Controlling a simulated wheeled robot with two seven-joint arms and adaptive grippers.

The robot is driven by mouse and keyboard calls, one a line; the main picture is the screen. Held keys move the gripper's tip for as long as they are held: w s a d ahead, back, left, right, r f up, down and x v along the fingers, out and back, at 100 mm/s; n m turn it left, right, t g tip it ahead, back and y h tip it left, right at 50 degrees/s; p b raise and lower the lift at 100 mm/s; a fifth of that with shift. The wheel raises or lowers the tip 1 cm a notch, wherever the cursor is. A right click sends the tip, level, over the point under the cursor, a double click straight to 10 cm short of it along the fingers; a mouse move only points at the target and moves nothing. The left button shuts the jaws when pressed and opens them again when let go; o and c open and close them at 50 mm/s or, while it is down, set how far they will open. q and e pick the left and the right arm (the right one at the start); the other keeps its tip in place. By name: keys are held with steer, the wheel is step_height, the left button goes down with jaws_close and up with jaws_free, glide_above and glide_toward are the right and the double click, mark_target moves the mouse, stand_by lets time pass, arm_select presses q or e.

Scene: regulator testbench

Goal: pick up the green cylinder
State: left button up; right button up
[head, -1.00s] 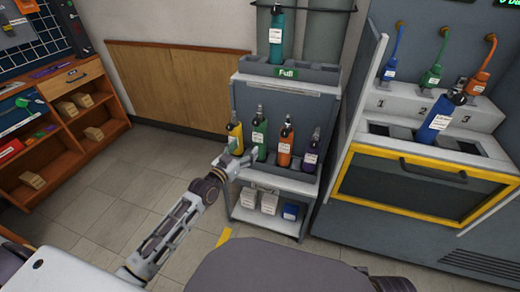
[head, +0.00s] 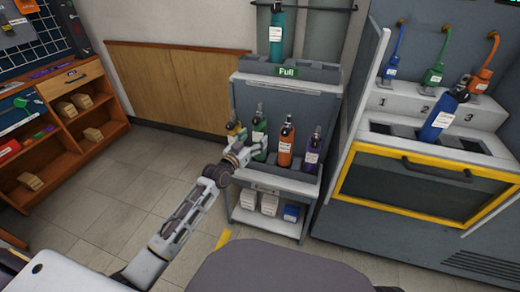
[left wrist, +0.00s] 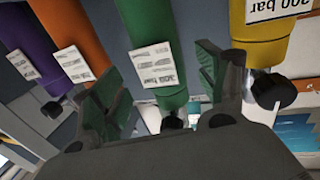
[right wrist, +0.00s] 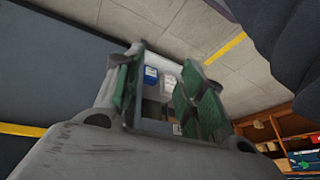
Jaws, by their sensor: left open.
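The green cylinder (head: 259,134) stands upright on the cart's middle shelf, between the yellow cylinder (head: 234,131) and the orange cylinder (head: 286,146). My left gripper (head: 252,150) is open at the green cylinder's lower front in the head view. In the left wrist view, the green cylinder (left wrist: 152,35) with its white label lies between the two spread fingers of my left gripper (left wrist: 160,90); no clear grip shows. My right gripper (right wrist: 160,98) is open and empty in the right wrist view, away from the cylinders.
A purple cylinder (head: 312,153) stands right of the orange one. The cart (head: 268,184) has boxes on its bottom shelf and a teal cylinder (head: 276,35) on top. The testbench (head: 415,185) at right holds a tilted blue cylinder (head: 440,118). Open floor lies left of the cart.

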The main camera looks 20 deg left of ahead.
arm_select(q)
steer(key=shift+w, duration=0.1)
stand_by(0.3)
steer(key=shift+w, duration=0.15)
steer(key=shift+w+d+f+b, duration=0.1)
steer(key=shift+w+d+b, duration=0.05)
steer(key=shift+w+b, duration=0.35)
steer(key=shift+w, duration=0.4)
steer(key=shift+b+x, duration=0.7)
steer(key=shift+x, duration=0.75)
arm_select(e)
steer(key=shift+t+y, duration=0.4)
steer(key=shift+t, duration=0.1)
steer(key=shift+w+a+f, duration=0.1)
steer(key=shift+a+f, duration=0.15)
steer(key=shift+f, duration=0.55)
steer(key=shift+w+a+f, duration=0.1)
steer(key=shift+a+f, duration=0.1)
steer(key=shift+f, duration=0.6)
steer(key=shift+w+a+f, duration=0.1)
steer(key=shift+a+f, duration=0.15)
steer(key=shift+f, duration=0.55)
arm_select(q)
steer(key=shift+c, duration=0.5)
steer(key=c, duration=1.2)
steer(key=shift+r, duration=0.2)
